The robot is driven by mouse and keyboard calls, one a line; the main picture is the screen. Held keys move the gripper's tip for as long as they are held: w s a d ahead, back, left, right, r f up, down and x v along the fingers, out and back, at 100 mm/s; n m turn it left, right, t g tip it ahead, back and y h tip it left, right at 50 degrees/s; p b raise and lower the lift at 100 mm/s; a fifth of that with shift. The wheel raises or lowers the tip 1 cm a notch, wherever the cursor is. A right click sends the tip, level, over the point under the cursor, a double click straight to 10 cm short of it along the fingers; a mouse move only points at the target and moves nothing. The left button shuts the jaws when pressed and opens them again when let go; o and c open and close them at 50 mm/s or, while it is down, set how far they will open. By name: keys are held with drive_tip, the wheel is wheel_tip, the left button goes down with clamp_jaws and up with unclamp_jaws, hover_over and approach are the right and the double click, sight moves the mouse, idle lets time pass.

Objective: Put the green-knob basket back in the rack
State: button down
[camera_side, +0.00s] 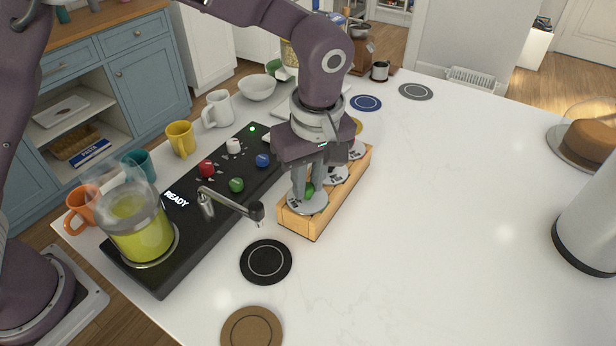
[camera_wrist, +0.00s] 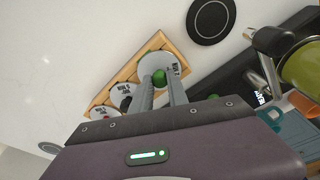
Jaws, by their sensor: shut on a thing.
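My gripper (camera_side: 305,192) points down over the near end of the wooden rack (camera_side: 321,220). It is shut on the green knob of the green-knob basket (camera_side: 309,206), whose round grey lid sits at the rack's near end. In the wrist view, the two fingers (camera_wrist: 161,92) reach to the green knob, and the basket's pale lid (camera_wrist: 152,62) lies over the end of the rack (camera_wrist: 126,69). The basket's body is hidden below the lid. I cannot tell whether the lid rests fully on the rack.
Other lidded baskets (camera_side: 336,176) stand in the rack behind. A black round mat (camera_side: 266,262) lies in front.

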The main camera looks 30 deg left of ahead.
drive_tip(key=c, duration=1.2)
unclamp_jaws()
wheel_tip(320, 180, up, 7)
drive_tip(key=d, duration=0.1)
drive_tip(key=shift+s, duration=0.3)
